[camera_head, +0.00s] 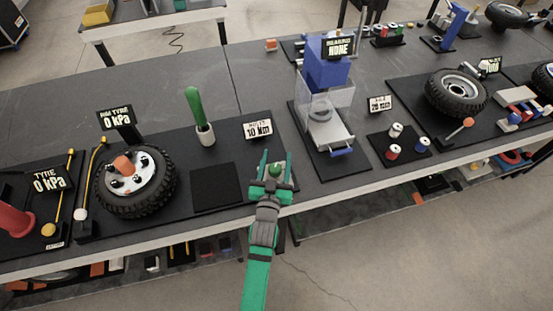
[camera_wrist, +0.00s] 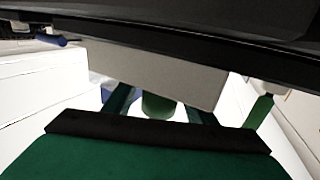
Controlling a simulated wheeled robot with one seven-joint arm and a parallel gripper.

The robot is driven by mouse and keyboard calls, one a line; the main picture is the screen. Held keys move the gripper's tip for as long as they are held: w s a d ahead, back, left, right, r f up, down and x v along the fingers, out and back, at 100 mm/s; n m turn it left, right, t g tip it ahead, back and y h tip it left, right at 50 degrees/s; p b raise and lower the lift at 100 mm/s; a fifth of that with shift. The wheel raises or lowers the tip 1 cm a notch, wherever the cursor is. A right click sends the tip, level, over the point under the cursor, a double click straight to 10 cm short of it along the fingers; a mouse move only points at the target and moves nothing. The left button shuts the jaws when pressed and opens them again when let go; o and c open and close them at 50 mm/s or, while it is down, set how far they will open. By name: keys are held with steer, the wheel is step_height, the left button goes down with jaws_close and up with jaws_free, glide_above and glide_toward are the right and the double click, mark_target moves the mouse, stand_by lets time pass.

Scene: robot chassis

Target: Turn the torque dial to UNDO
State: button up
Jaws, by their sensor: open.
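The torque dial appears to be a small green knob (camera_head: 275,170) just behind the front edge of the bench, near a sign reading 10 Nm (camera_head: 258,130). My gripper (camera_head: 274,160) is open, and in the head view its fingers lie on either side of the knob. In the wrist view a green cylinder (camera_wrist: 158,106), likely the same knob, shows between the two dark green fingers (camera_wrist: 160,110), in front of a grey block (camera_wrist: 180,82). I cannot tell whether the fingers touch it. No UNDO marking is readable.
A green-handled tool (camera_head: 194,106) stands in a white holder to the left, behind an empty black pad (camera_head: 216,187). A wheel (camera_head: 134,181) stands further left. A blue press with a clear guard (camera_head: 322,100) stands close on the right. The floor in front is open.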

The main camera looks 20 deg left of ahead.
mark_target(274, 176)
steer(key=s, duration=0.3)
steer(key=s+d, duration=0.1)
steer(key=s, duration=0.3)
steer(key=s+d, duration=0.1)
steer(key=s, duration=0.2)
steer(key=shift+s, duration=0.2)
steer(key=shift+a, duration=0.1)
steer(key=s+d+h, duration=0.1)
steer(key=s+d, duration=0.4)
steer(key=s, duration=0.4)
steer(key=s+d+r+m+g+h, duration=0.1)
steer(key=s+d, duration=0.4)
steer(key=s, duration=0.4)
steer(key=s+d+m+g+h, duration=0.1)
steer(key=s+d, duration=0.4)
steer(key=s, duration=0.5)
steer(key=shift+r, duration=0.15)
